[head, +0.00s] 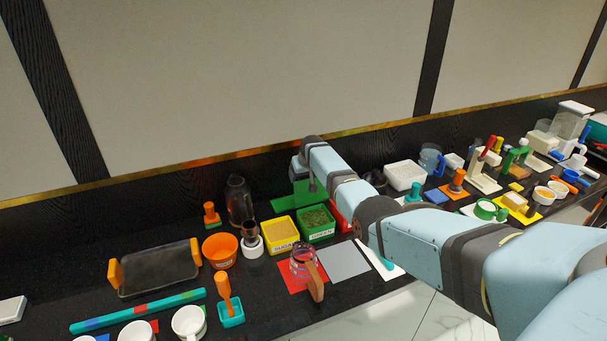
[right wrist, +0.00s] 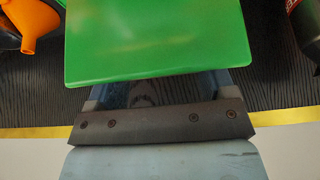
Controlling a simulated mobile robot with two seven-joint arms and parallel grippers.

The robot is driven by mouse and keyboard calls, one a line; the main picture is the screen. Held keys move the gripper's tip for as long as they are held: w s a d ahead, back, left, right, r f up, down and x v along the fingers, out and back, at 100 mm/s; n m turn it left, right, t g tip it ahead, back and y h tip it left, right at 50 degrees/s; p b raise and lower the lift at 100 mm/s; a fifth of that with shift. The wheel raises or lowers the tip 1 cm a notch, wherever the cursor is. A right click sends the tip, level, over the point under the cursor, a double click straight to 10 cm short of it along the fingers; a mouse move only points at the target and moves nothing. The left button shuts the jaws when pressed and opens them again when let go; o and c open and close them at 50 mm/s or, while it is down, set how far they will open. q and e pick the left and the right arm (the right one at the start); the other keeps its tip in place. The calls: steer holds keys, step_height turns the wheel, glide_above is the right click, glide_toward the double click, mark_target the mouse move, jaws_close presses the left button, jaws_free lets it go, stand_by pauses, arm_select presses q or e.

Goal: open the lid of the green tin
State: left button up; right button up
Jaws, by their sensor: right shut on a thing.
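The green tin (head: 319,237) stands on the counter with its label facing front and green contents showing inside. Its green lid (head: 312,196) is raised, standing roughly upright at the tin's back edge. My right gripper (head: 303,168) is at the top of the lid, behind the tin, and shut on it. In the right wrist view the green lid (right wrist: 158,40) fills the upper middle and hides the fingertips. My left gripper is not in view.
A yellow tin (head: 281,248) stands open just left of the green one. A red tin (head: 341,219) is partly hidden by my arm on the right. A glass jug (head: 301,264) stands in front. A dark bottle (head: 239,201) is behind left, near the wall.

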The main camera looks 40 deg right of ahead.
stand_by(0.3)
steer(key=o, duration=1.2)
steer(key=shift+w+f, duration=0.1)
steer(key=shift+f, duration=0.1)
steer(key=shift+o, duration=0.2)
steer(key=shift+s+r+p, duration=0.3)
steer(key=shift+r+p, duration=0.05)
steer(key=shift+r, duration=0.3)
steer(key=v, duration=1.2)
steer(key=shift+r, duration=0.15)
steer(key=shift+s, duration=0.1)
